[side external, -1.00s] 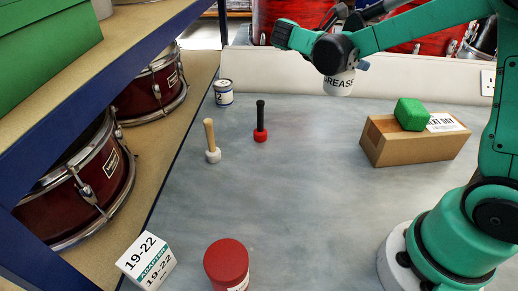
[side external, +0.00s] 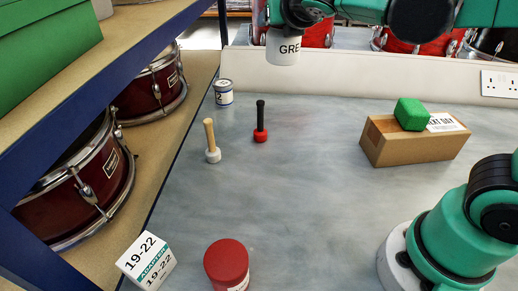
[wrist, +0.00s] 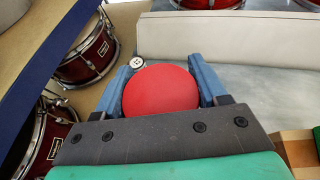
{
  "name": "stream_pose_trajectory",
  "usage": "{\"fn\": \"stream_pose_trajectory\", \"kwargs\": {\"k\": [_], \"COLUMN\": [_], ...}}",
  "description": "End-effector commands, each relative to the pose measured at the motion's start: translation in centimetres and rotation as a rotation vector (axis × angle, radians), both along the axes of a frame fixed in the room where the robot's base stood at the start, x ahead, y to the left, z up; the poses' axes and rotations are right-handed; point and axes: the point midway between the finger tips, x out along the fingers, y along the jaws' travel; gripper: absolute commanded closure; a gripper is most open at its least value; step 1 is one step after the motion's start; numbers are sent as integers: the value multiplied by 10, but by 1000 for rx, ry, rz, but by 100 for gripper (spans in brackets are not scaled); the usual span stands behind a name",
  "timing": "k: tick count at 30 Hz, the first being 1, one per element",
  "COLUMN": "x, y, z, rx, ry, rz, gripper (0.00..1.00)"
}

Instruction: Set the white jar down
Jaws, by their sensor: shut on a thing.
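The white jar (side external: 283,49), with part of a black "GREASE" label showing, hangs in the air near the top of the side external view, in front of the pale back panel. My gripper (side external: 287,25) is shut on it from above. In the wrist view the jar's round red lid (wrist: 160,89) fills the space between the two blue fingers of my gripper (wrist: 160,85). The jar looks upright. Its underside touches nothing that I can see.
On the grey bench (side external: 300,200) stand a small tin (side external: 223,92), a black-handled tool (side external: 260,122), a wooden-handled tool (side external: 211,142), a red-lidded jar (side external: 227,264), an adapter box (side external: 146,261) and a carton (side external: 415,142) with a green block (side external: 411,114). The bench middle is clear.

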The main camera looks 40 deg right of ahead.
Motion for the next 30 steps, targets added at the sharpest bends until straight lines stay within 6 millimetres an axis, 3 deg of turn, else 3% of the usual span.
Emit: {"fn": "stream_pose_trajectory", "kwargs": {"k": [3, 6, 11, 16, 20, 24, 30], "x": [0, 0, 4, 4, -7, -30, -68], "y": [23, 32, 46, 80, 111, 138, 161], "z": [7, 9, -3, -40, -72, -102, -131], "rx": [1, 2, -1, -2, -2, -1, 0], "ry": [-2, -1, 1, 0, -1, -3, -3], "rz": [147, 199, 194, 114, 17, -91, -220], "gripper": [99, 99, 99, 99, 99, 99, 99]}}
